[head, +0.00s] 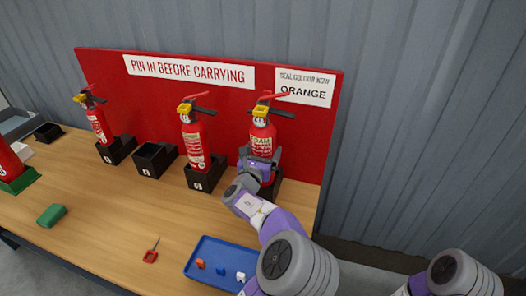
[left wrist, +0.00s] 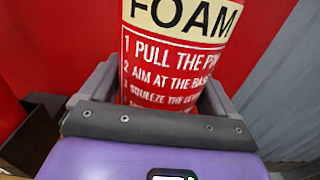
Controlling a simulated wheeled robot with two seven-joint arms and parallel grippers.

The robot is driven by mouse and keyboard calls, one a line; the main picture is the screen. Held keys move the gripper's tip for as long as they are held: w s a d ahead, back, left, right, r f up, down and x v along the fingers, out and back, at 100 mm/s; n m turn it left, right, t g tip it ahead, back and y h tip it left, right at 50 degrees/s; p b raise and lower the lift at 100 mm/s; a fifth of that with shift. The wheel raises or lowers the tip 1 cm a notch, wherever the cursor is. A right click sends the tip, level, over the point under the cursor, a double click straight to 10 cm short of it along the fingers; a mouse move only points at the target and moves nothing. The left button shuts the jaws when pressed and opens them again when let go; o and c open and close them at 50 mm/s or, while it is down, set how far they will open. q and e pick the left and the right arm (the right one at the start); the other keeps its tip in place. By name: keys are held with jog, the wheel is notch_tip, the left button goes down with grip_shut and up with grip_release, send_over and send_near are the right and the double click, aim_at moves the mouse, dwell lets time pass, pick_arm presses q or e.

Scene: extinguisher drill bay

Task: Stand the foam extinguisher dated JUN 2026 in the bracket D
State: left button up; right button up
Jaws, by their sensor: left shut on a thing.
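My left gripper (head: 258,170) is shut around the body of the rightmost red extinguisher (head: 263,138). In the left wrist view the jaws sit on both sides of this extinguisher (left wrist: 175,60), whose label reads FOAM. It stands upright at the rightmost black bracket (head: 274,188); my gripper and arm hide its base, so I cannot tell if it is seated. Its date is not visible. The bracket's letter is hidden. My right gripper is not in view.
Other extinguishers stand in black brackets at the left (head: 98,122) and middle (head: 194,143). An empty bracket (head: 154,159) lies between them. A blue tray (head: 205,243) with small pieces, a red-handled tool (head: 150,256) and a green block (head: 51,215) lie in front. A red panel (head: 222,100) stands behind.

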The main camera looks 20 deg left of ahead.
pick_arm(q)
jog(key=shift+f+b, duration=0.4)
jog(key=shift+b, duration=0.2)
jog(key=shift+f, duration=0.8)
dwell(0.6)
dwell(0.3)
jog(key=o, duration=1.3)
jog(key=shift+o, duration=0.2)
jog(key=shift+f, duration=0.4)
jog(key=s+p, duration=0.1)
jog(key=s, duration=0.6)
jog(key=shift+s+r+p, duration=0.3)
jog(key=shift+s, duration=0.05)
jog(key=shift+a, duration=0.1)
